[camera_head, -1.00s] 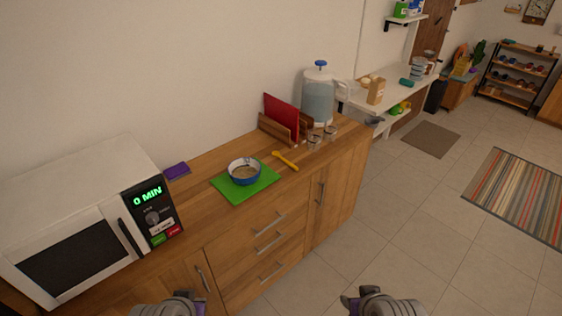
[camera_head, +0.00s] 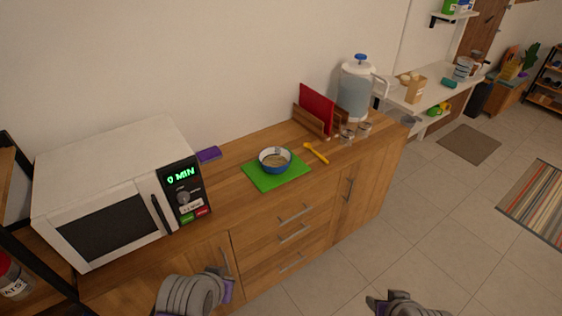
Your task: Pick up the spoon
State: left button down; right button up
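The yellow spoon (camera_head: 316,153) lies on the wooden counter (camera_head: 236,196), just right of the green mat (camera_head: 262,183). A blue bowl (camera_head: 275,161) with something pale brown in it stands on the mat. My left gripper (camera_head: 222,284) is at the bottom of the view, in front of the cabinet and well short of the spoon. My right gripper (camera_head: 378,301) is at the bottom edge, over the floor. Both grippers' fingers are mostly hidden, so their opening does not show.
A white microwave (camera_head: 118,190) stands on the counter's left, with a purple sponge (camera_head: 208,154) beside it. Behind the spoon are a red board in a wooden rack (camera_head: 316,108), a water dispenser (camera_head: 356,92) and small glass jars (camera_head: 347,137).

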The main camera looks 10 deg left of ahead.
aim_at(307, 146)
jog(key=i+l+u, duration=0.15)
jog(key=u, duration=0.2)
jog(key=i+l+u, duration=0.15)
jog(key=u, duration=0.25)
jog(key=i+l+u, duration=0.1)
jog(key=l+u, duration=0.25)
jog(key=i+l, duration=0.15)
jog(key=l, duration=0.25)
jog(key=i+l+u, duration=0.15)
jog(key=l, duration=0.25)
jog(key=i+l, duration=0.1)
jog(key=l, duration=0.3)
jog(key=i+l+u, duration=0.1)
jog(key=l, duration=0.35)
